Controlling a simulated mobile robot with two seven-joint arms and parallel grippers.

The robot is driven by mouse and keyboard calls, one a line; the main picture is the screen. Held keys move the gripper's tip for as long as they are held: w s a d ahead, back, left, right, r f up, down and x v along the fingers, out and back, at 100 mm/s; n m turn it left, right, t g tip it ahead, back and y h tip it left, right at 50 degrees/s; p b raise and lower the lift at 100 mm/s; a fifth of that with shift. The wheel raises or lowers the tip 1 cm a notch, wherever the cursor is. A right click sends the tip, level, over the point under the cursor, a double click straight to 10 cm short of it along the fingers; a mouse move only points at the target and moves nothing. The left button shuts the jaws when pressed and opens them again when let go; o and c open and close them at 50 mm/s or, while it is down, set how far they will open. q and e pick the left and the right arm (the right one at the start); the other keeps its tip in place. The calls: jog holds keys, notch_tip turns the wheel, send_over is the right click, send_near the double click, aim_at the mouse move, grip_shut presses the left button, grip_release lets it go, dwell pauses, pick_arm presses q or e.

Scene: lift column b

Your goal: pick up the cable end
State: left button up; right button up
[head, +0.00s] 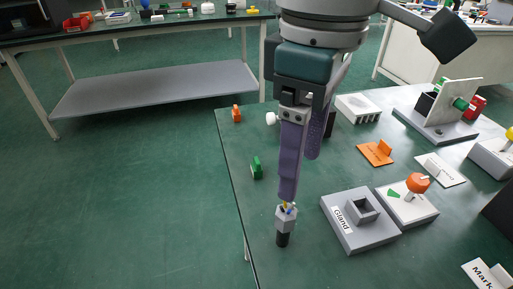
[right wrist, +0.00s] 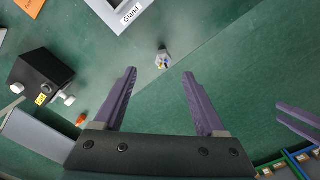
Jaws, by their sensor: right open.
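The cable end (head: 284,222) stands upright near the table's left edge in the head view. It has a black lower part, a grey hexagonal collar and coloured wire tips on top. In the right wrist view the cable end (right wrist: 163,60) shows from above, just beyond and between the fingertips. My right gripper (head: 300,177) has purple fingers pointing down. It is open and empty, with one finger tip just above the wires in the head view. The right gripper (right wrist: 160,74) shows a clear gap between its fingers. The grey block labelled Gland (head: 345,238) stands right of the cable end.
An orange-knobbed joystick block (head: 411,202), an orange plate (head: 376,153) and a white card (head: 440,169) lie further right. Small green (head: 257,168) and orange (head: 237,114) pieces stand along the left edge. Purple bars (right wrist: 298,121), perhaps my left gripper, show at the wrist view's right edge.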

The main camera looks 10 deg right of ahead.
aim_at(287, 210)
jog(key=f, duration=0.4)
jog(key=shift+a+f+b, duration=0.2)
jog(key=shift+f+b, duration=0.05)
jog(key=shift+b, duration=0.15)
jog(key=f, duration=0.1)
jog(key=f+b, duration=0.1)
jog(key=f, duration=0.2)
jog(key=shift+a+f, duration=0.3)
jog(key=shift+a, duration=0.05)
jog(key=shift+f+b, duration=0.3)
jog(key=shift+f, duration=0.05)
jog(key=c, duration=0.3)
grip_shut()
